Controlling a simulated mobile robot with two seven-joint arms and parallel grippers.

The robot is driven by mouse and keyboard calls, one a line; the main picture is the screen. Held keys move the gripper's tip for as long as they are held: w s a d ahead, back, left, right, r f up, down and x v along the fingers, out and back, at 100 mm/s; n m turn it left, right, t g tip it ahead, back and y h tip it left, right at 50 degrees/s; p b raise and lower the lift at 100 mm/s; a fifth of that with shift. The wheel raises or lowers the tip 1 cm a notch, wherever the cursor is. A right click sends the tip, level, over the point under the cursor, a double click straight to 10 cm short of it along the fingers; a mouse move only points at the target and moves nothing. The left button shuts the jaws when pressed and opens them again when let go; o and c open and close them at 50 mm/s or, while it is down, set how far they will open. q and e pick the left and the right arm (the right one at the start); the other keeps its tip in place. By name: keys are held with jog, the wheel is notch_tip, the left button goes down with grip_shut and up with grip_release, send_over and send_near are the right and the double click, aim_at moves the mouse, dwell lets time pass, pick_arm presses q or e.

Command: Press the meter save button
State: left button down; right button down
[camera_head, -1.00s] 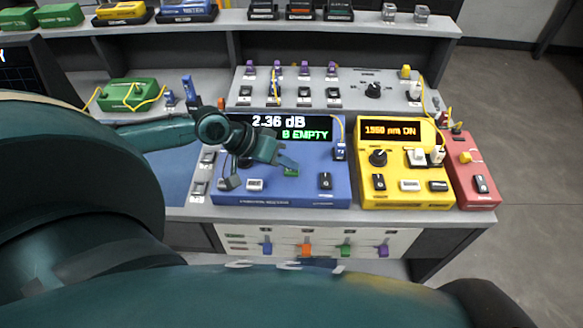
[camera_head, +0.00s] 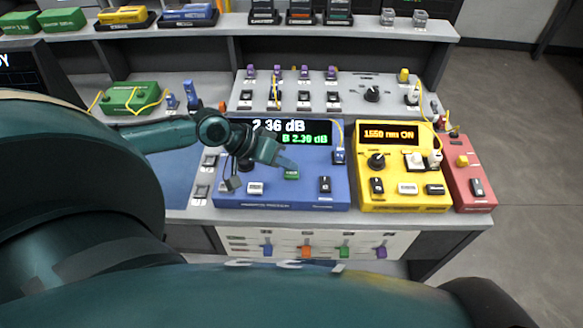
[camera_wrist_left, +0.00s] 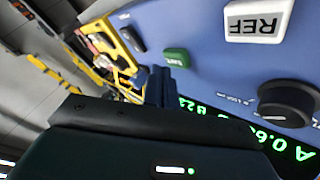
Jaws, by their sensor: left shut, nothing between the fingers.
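The blue power meter (camera_head: 300,192) stands on the grey bench, its screen reading 2.36 dB above a green line "B 2.30 dB". Its green save button (camera_head: 291,173) is on the sloped front panel, and also shows in the left wrist view (camera_wrist_left: 177,57). My left gripper (camera_head: 288,164) is shut and empty, its tip just behind the green button in the head view. The wrist view shows the button's top uncovered; I cannot tell whether the tip touches its edge. My right gripper is not in view.
A white REF button (camera_wrist_left: 255,22) and a black knob (camera_wrist_left: 286,103) share the meter's panel. A black switch (camera_head: 325,184) is right of the green button. A yellow light source (camera_head: 404,199) reading "1550 nm ON" and a red box (camera_head: 473,198) stand to the right.

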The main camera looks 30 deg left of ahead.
pick_arm(q)
jog(key=shift+r, duration=0.2)
notch_tip(320, 180, up, 3)
jog(key=p, duration=0.3)
jog(key=shift+r+p, duration=0.45)
jog(key=shift+r, duration=0.5)
